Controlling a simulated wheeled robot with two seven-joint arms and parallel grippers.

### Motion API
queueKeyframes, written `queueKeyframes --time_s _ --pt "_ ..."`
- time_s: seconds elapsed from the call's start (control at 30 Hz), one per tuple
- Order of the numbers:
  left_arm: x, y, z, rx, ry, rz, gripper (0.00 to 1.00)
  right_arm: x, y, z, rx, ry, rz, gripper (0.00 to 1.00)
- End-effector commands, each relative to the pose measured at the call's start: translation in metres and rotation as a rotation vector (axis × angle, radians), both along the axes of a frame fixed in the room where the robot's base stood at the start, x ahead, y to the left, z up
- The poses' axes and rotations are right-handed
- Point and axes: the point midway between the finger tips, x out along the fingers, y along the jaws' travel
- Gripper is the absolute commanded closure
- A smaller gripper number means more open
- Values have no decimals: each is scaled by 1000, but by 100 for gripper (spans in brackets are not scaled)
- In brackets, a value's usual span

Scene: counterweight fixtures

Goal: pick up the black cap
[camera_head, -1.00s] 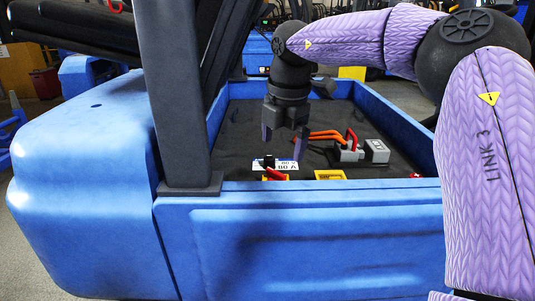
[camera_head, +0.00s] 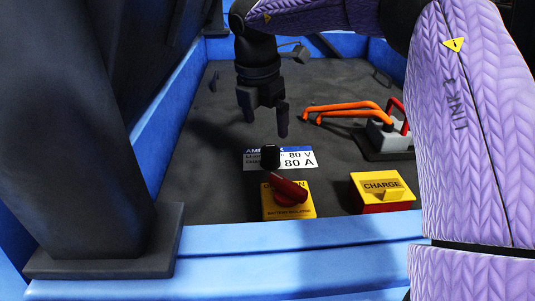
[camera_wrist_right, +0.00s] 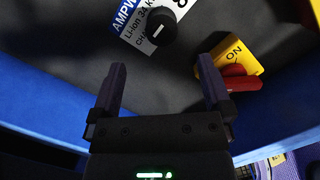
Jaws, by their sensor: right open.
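The black cap (camera_head: 270,157) is a small dark round piece in front of the white and blue label plate (camera_head: 302,159) in the head view. In the right wrist view the cap (camera_wrist_right: 160,27) shows a short white line and overlaps the label. My right gripper (camera_head: 265,123) is open and empty, its fingers pointing down above and behind the cap in the head view. In the wrist view the cap lies beyond the gap between the two fingertips (camera_wrist_right: 163,76), apart from both. My left gripper is not in view.
A yellow switch box with a red handle (camera_head: 290,187) sits close to the cap. A yellow and red CHARGE box (camera_head: 383,190) stands to its right. Orange cables (camera_head: 345,111) run to a grey connector (camera_head: 388,137). The blue bay wall (camera_head: 300,250) borders the front.

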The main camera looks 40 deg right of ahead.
Motion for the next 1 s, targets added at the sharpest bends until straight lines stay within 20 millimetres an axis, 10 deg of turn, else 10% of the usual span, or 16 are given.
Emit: queueKeyframes --time_s 0.33,0.57,0.87,1.0 --pt "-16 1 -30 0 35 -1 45 0 -13 -69 2 6 -2 0" --pt "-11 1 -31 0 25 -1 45 0 -14 -73 1 0 -1 0" --pt "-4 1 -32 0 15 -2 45 0 -14 -73 1 0 -1 59" --pt "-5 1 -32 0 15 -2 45 0 -14 -73 1 0 -1 60"
